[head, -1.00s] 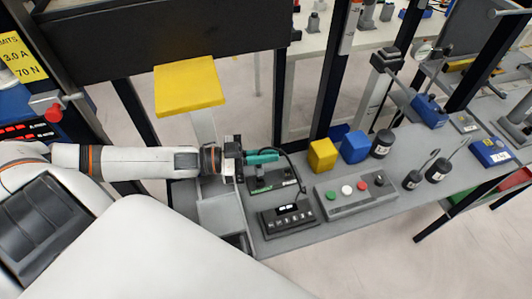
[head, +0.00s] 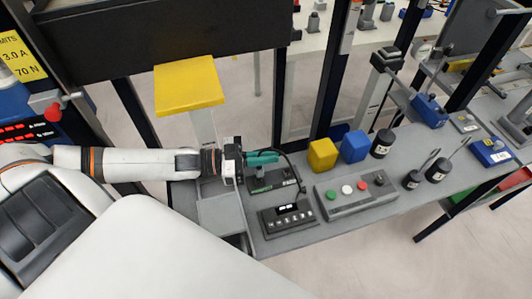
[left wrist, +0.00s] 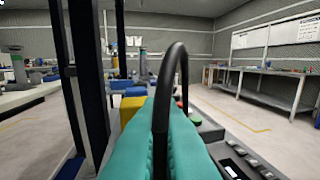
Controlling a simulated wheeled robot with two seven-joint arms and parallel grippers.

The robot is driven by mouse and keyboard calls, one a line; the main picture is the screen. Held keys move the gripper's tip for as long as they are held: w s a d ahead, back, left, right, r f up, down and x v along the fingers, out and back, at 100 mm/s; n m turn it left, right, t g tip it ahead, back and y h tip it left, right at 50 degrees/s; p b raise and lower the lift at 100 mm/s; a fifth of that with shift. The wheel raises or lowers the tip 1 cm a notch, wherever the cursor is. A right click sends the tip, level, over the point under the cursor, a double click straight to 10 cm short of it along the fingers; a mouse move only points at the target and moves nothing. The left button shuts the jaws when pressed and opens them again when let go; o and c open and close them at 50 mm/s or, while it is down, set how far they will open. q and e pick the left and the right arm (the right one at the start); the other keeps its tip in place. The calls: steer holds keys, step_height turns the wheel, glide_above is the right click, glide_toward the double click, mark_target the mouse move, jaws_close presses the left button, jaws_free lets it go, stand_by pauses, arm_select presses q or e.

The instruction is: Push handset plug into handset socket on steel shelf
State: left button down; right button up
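My left gripper (head: 262,157) reaches in from the left over the near end of the grey shelf (head: 335,222). Its teal fingers are close together, and they also fill the lower middle of the left wrist view (left wrist: 165,145). A black cable (left wrist: 183,70) arches up from between them, so they look shut on the handset plug, whose body is hidden. The socket opening cannot be made out. My right gripper is not in view.
A black keypad box (head: 288,218) and a grey button box (head: 355,195) stand nearer the front edge. A yellow block (head: 322,155), a blue block (head: 354,147) and black weights (head: 382,144) stand to the right. A dark post (head: 335,80) rises behind. A yellow plate (head: 188,83) is behind the arm.

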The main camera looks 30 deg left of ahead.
arm_select(q)
steer(key=shift+f+b, duration=0.6)
steer(key=shift+f, duration=0.3)
steer(key=c, duration=1.5)
jaws_free()
steer(key=shift+c, duration=0.2)
steer(key=v, duration=0.7)
steer(key=shift+s+a, duration=0.2)
